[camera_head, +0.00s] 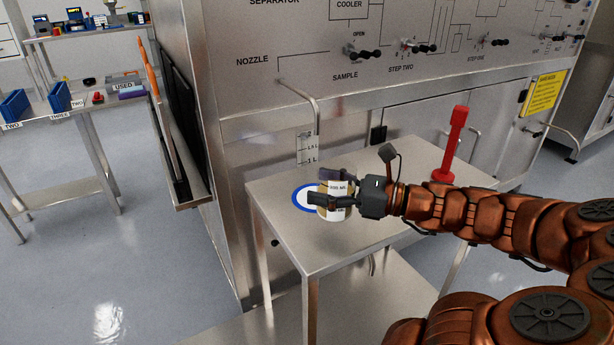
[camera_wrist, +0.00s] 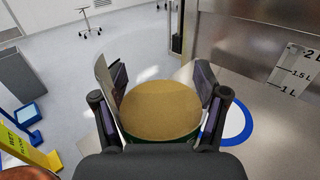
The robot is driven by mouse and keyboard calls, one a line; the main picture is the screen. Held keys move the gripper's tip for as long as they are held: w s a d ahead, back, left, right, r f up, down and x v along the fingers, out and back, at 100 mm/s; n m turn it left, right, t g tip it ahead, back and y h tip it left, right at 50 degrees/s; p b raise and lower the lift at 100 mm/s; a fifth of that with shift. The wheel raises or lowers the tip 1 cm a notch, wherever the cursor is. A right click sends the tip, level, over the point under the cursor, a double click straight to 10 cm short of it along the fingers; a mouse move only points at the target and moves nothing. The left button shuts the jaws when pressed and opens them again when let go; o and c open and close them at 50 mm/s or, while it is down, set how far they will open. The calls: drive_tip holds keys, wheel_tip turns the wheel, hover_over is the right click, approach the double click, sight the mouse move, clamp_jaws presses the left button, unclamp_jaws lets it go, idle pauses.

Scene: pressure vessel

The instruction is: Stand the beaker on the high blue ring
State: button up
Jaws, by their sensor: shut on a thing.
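My gripper (camera_head: 330,189) is shut on the beaker (camera_head: 337,208), a pale, labelled vessel, with one finger on each side. In the wrist view my gripper (camera_wrist: 164,105) holds the beaker (camera_wrist: 160,108), whose tan round face shows between the fingers. The blue ring (camera_head: 299,200) is marked on the small steel table, around a white middle. The beaker hides its right part in the head view. In the wrist view the ring (camera_wrist: 246,128) shows just right of the beaker, partly behind my finger. How high the beaker is above the table I cannot tell.
The steel table (camera_head: 360,232) also bears a red upright tool (camera_head: 452,145) at its back right. A bent nozzle pipe (camera_head: 316,105) and a volume scale (camera_head: 307,150) stand behind the ring. A side bench (camera_head: 95,100) with blue bins is at the left.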

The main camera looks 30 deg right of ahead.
drive_tip(key=w+d, duration=0.1)
drive_tip(key=w, duration=0.2)
drive_tip(key=w+d, duration=0.1)
drive_tip(key=w, duration=0.3)
drive_tip(key=w+d+f, duration=0.1)
drive_tip(key=w, duration=0.2)
drive_tip(key=shift+w, duration=0.35)
wheel_tip(320, 180, down, 4)
drive_tip(key=b, duration=0.4)
drive_tip(key=shift+r, duration=0.15)
drive_tip(key=shift+d, duration=0.1)
drive_tip(key=o, duration=1.2)
drive_tip(key=shift+c, duration=0.2)
drive_tip(key=shift+s+d+r, duration=0.1)
drive_tip(key=shift+s+d, duration=0.05)
drive_tip(key=shift+s, duration=0.05)
drive_tip(key=p+v, duration=0.1)
drive_tip(key=v, duration=0.9)
drive_tip(key=shift+s+d, duration=0.1)
drive_tip(key=shift+s, duration=0.05)
drive_tip(key=shift+s+d, duration=0.3)
drive_tip(key=shift+s, duration=0.15)
